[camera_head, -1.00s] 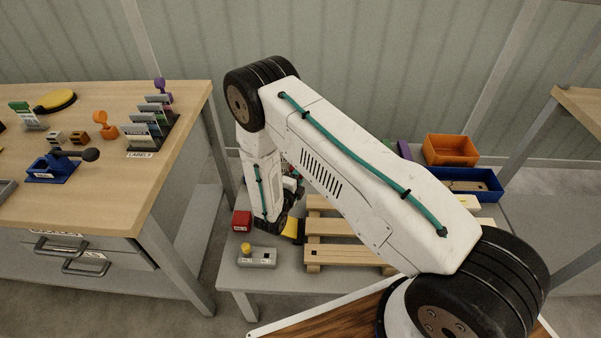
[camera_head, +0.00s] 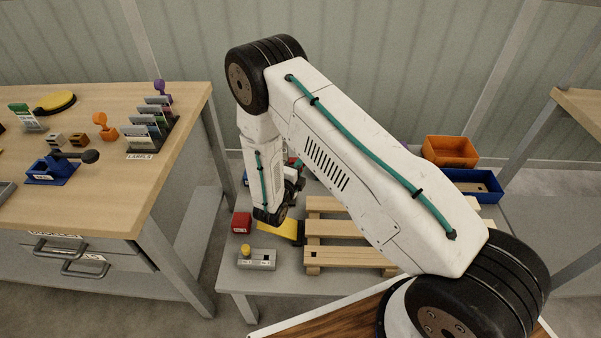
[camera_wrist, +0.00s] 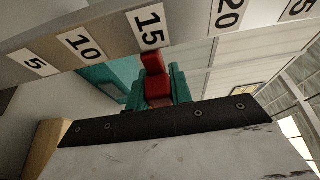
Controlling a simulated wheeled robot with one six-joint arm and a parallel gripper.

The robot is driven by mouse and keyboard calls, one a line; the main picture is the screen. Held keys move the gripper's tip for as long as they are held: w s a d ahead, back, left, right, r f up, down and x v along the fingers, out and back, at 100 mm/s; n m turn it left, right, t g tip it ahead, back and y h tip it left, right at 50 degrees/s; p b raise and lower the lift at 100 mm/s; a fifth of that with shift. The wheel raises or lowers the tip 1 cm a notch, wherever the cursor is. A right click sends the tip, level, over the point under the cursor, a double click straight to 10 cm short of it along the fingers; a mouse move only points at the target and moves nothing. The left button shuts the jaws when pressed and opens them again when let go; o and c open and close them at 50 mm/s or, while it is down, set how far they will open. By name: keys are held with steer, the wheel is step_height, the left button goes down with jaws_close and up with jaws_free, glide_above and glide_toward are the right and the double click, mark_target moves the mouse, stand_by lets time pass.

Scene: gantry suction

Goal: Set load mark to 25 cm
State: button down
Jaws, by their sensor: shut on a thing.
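A pale scale bar (camera_wrist: 100,30) with number plates 5, 10, 15, 20 and a partly cut-off plate ending in 5 runs across the top of the wrist view. A red load mark (camera_wrist: 156,83) stands at the 15 plate (camera_wrist: 150,25). My gripper (camera_wrist: 155,78) has teal fingers on both sides of the red mark and is shut on it. The 20 plate (camera_wrist: 229,14) lies to the right of the mark. In the head view my arm hides most of the gripper and the scale bar.
A wooden pallet (camera_head: 345,257) lies on the grey low table, with a yellow piece (camera_head: 281,229) beside it. A red box (camera_head: 241,222) and a grey block with a yellow knob (camera_head: 256,262) stand at left. Orange (camera_head: 450,151) and blue (camera_head: 489,197) bins stand at right.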

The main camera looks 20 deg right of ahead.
step_height(320, 180, up, 11)
steer(key=shift+a+r, duration=0.1)
stand_by(0.3)
steer(key=c, duration=1.2)
jaws_free()
steer(key=shift+r, duration=0.1)
steer(key=shift+c, duration=0.2)
steer(key=v, duration=0.7)
steer(key=shift+s+a, duration=0.3)
